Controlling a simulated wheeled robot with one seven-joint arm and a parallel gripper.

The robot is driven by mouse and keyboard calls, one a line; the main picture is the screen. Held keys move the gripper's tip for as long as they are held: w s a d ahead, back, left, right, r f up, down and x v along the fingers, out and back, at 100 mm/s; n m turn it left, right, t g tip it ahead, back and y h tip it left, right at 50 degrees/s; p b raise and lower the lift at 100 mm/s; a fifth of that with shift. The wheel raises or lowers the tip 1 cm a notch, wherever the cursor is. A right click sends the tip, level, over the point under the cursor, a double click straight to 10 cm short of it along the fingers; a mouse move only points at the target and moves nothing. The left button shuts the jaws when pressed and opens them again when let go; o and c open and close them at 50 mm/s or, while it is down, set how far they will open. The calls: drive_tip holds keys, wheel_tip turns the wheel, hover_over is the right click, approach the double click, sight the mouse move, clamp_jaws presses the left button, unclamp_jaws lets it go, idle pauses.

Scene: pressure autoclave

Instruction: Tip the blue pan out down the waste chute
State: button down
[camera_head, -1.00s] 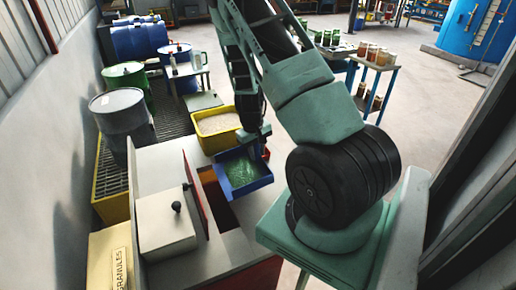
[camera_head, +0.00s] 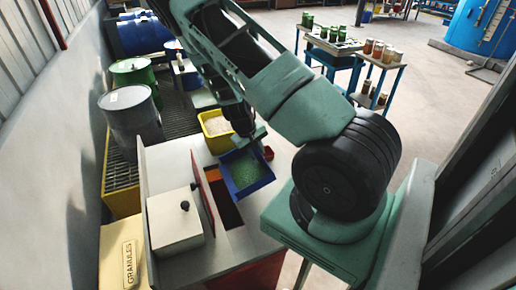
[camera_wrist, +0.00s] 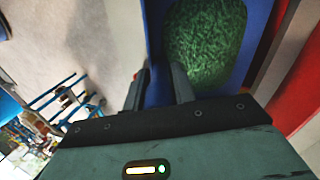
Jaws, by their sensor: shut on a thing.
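The blue pan (camera_head: 257,187) holds a bed of green granules (camera_head: 243,170). My gripper (camera_head: 247,140) is shut on the pan's far wall in the head view. In the wrist view my gripper (camera_wrist: 158,88) has a finger on each side of the blue wall (camera_wrist: 155,50), and the green granules (camera_wrist: 205,40) lie inside. The pan looks roughly level, beside and partly over the right edge of a dark opening (camera_head: 227,212) in the pale bench, seemingly the waste chute. A red flap (camera_head: 205,200) stands along the opening's left side.
A lidded pale box (camera_head: 172,228) with a black knob stands left of the opening. A yellow tub (camera_head: 218,143) sits behind the pan. A small red thing (camera_head: 268,153) lies right of it. Drums (camera_head: 130,118) stand along the left wall. Open floor lies at the right.

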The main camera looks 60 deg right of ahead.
drive_tip(key=shift+w+a+r+g+h+p, duration=0.3)
drive_tip(key=shift+a+r+h+p, duration=0.15)
drive_tip(key=shift+p, duration=0.4)
drive_tip(key=shift+w+a+r+g+h+p, duration=0.25)
drive_tip(key=shift+a+h+p, duration=0.25)
drive_tip(key=shift+p, duration=0.3)
drive_tip(key=w+a+r+g+h+b, duration=0.1)
drive_tip(key=w+a+g+h+b, duration=0.1)
drive_tip(key=w+a+h, duration=0.1)
drive_tip(key=shift+w+a+g+h, duration=0.35)
drive_tip(key=shift+a+h, duration=0.2)
drive_tip(key=shift+a, duration=0.8)
